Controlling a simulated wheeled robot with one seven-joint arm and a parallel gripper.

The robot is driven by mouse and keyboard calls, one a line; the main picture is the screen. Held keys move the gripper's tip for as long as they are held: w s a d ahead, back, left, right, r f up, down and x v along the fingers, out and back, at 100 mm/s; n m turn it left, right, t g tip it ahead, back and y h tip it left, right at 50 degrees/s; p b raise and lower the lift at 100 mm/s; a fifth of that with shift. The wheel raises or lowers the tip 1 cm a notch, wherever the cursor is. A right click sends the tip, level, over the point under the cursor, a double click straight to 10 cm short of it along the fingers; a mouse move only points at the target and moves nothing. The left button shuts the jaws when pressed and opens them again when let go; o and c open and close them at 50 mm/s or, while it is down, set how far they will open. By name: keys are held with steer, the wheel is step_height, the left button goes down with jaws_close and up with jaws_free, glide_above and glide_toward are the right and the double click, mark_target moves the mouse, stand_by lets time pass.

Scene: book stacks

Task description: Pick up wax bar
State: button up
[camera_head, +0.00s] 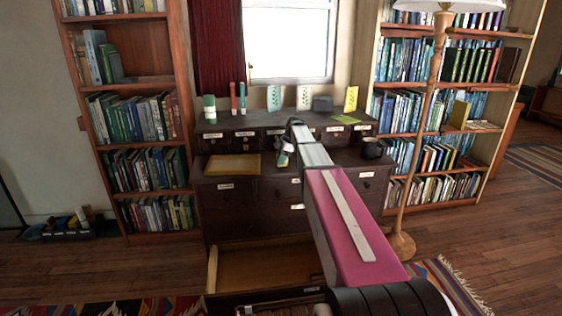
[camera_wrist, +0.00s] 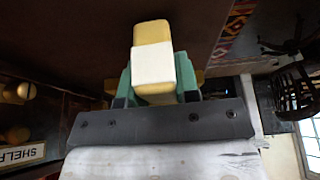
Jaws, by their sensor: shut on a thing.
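The wax bar (camera_wrist: 153,60), yellow with a white band around its middle, sits between the green fingers of my gripper (camera_wrist: 153,82) in the wrist view. The fingers are shut on it from both sides, and its end sticks out past them. In the head view my gripper (camera_head: 284,155) is above the dark drawer cabinet, in front of its raised back part. The bar is too small there to make out.
A yellow tray (camera_head: 232,165) lies at the cabinet's left and a dark mug (camera_head: 373,148) stands at its right. Upright cards and a green-and-white bottle (camera_head: 209,109) line the back. A lower drawer (camera_head: 265,268) is open. A floor lamp (camera_head: 424,110) stands right.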

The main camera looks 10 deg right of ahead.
steer(key=r, duration=0.4)
steer(key=shift+s+a+r, duration=0.1)
steer(key=shift+s+a, duration=0.25)
steer(key=shift+a, duration=0.05)
steer(key=s+a+r, duration=0.5)
steer(key=a+r, duration=0.1)
steer(key=a, duration=0.3)
steer(key=shift+s+r, duration=0.2)
steer(key=shift+o, duration=0.9)
